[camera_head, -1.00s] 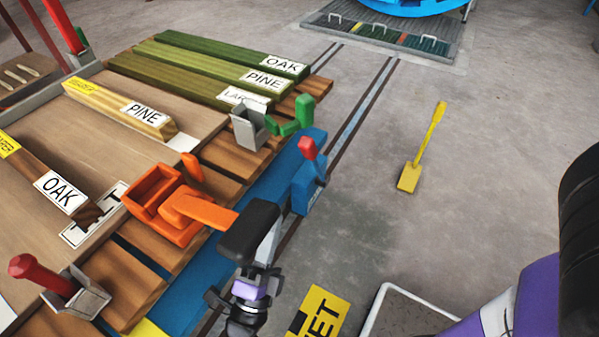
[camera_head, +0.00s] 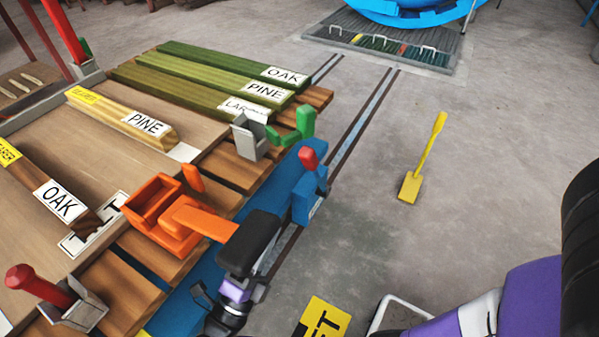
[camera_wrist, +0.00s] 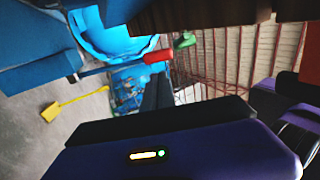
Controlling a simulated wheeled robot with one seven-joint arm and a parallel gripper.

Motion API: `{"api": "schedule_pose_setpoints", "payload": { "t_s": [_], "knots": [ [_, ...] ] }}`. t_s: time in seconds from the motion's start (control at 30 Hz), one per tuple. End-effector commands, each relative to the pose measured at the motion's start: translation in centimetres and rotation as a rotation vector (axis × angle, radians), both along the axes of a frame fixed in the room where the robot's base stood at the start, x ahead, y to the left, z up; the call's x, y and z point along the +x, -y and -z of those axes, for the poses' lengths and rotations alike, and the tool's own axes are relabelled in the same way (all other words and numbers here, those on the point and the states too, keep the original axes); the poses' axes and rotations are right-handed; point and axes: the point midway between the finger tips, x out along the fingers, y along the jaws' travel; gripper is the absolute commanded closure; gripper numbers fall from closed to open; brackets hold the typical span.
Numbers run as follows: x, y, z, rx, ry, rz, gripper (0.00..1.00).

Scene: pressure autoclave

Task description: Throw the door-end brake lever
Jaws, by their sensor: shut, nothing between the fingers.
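A short lever with a red grip (camera_head: 308,159) stands up from a blue block (camera_head: 307,203) on the near right edge of the blue cart. I take it to be the brake lever. My gripper (camera_head: 264,218) is shut and empty, just left of and nearer than this block, and apart from the red grip. The fingertips are hard to make out in the head view.
The cart carries labelled boards, an orange clamp piece (camera_head: 165,210), a green handle (camera_head: 302,124) and a red handle (camera_head: 38,287). Floor rails lead back to a grate (camera_head: 385,42) and a blue round vessel (camera_head: 420,8). A yellow paddle-shaped tool (camera_head: 412,185) lies on open floor.

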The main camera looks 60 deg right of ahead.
Motion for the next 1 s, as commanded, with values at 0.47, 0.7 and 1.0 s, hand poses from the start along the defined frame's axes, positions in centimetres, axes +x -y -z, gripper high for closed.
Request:
{"api": "schedule_pose_setpoints", "payload": {
  "t_s": [0.47,0.7,1.0],
  "knots": [
    [0.0,5.5,-2.6,0.002,0.001,0.006,1.00],
    [0.2,9.4,-4.4,0.001,0.000,0.003,1.00],
    [0.3,11.9,-5.6,0.001,0.000,0.001,1.00]
  ]
}}
